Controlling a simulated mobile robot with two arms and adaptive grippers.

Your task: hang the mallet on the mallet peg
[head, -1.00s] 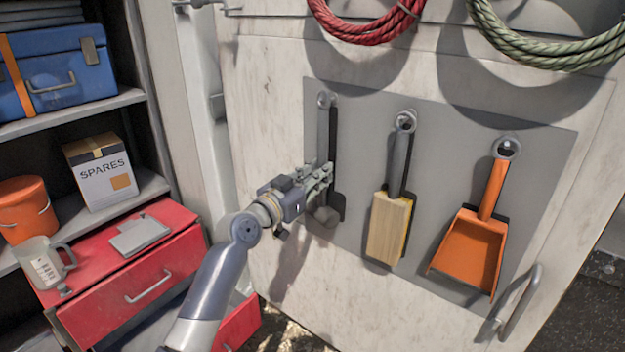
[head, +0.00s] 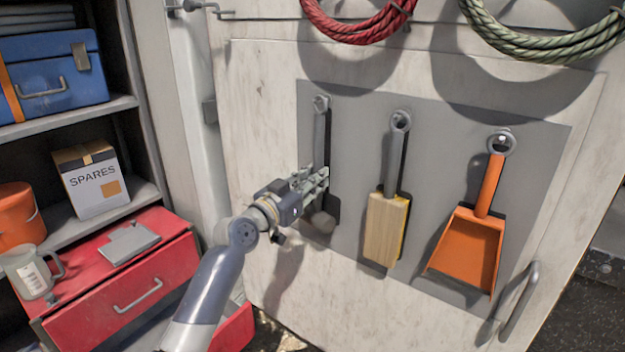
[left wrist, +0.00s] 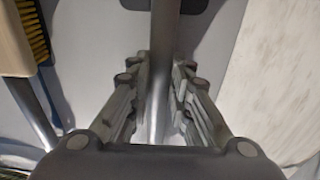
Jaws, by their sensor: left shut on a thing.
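The mallet is grey, with a long handle (head: 320,135) ending in a ring (head: 320,104) at the top and a rounded head (head: 322,222) at the bottom. It is upright, close against the grey panel on the cabinet front. My left gripper (head: 318,180) is shut on the lower handle, just above the head. In the left wrist view the fingers (left wrist: 160,95) lie on both sides of the handle (left wrist: 163,50). The ring is at the height of the neighbouring rings. The mallet peg is too small to make out, so I cannot tell whether the ring is around it. My right gripper is not in view.
A wood-backed brush (head: 387,228) and an orange dustpan (head: 468,245) hang right of the mallet on the grey panel (head: 350,215). Red rope (head: 352,32) and green rope (head: 545,48) hang above. A red drawer unit (head: 130,280) and shelves stand left.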

